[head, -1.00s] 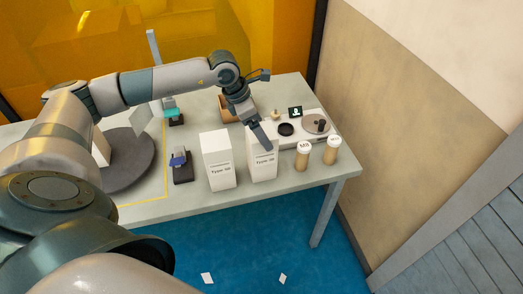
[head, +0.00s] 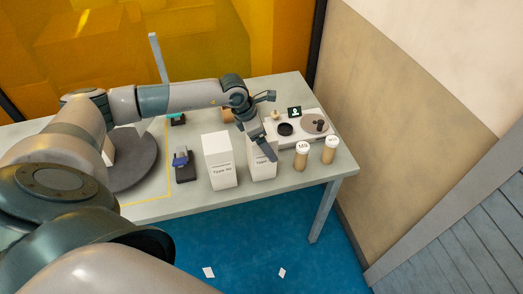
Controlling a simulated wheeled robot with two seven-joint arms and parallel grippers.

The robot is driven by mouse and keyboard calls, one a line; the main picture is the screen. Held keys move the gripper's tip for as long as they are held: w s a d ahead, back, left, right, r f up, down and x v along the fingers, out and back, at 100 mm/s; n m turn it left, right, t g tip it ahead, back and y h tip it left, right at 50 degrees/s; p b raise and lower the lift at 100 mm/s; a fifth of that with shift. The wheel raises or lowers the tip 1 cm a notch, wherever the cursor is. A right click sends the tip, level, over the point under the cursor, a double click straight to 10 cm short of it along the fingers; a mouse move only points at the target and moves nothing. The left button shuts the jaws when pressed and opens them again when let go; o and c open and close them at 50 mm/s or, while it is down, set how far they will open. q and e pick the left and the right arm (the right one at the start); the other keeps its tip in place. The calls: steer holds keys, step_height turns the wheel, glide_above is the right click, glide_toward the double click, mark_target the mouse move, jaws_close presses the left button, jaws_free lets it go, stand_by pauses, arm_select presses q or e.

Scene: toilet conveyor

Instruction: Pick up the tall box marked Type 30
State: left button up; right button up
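Two tall white boxes stand upright side by side near the table's front edge. The right box (head: 259,170) carries a label that seems to read Type 30, now partly covered. The left box (head: 219,163) has a similar label, too small to read surely. My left gripper (head: 271,156) comes in from the left and points down at the right box, overlapping its upper front and right side. I cannot tell whether it touches the box or how far its fingers are apart. My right gripper is not in view.
Two brown jars with white lids (head: 301,158) (head: 330,149) stand close to the right of the boxes. A device with a round plate (head: 314,123) lies behind them. A dark stand with a blue item (head: 182,164) and a dark turntable (head: 134,176) are to the left.

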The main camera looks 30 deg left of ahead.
mark_target(269, 134)
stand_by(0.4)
arm_select(q)
steer(key=c, duration=1.8)
steer(key=shift+r, duration=0.1)
steer(key=r+b, duration=0.1)
steer(key=r, duration=0.1)
steer(key=d+r+b, duration=0.1)
steer(key=r+b, duration=0.1)
steer(key=shift+s+b, duration=0.2)
steer(key=shift+b, duration=0.1)
steer(key=s+d+r+b, duration=0.4)
steer(key=s+d+r, duration=0.1)
steer(key=d, duration=0.4)
steer(key=shift+d+r, duration=0.2)
steer(key=shift+r, duration=0.7)
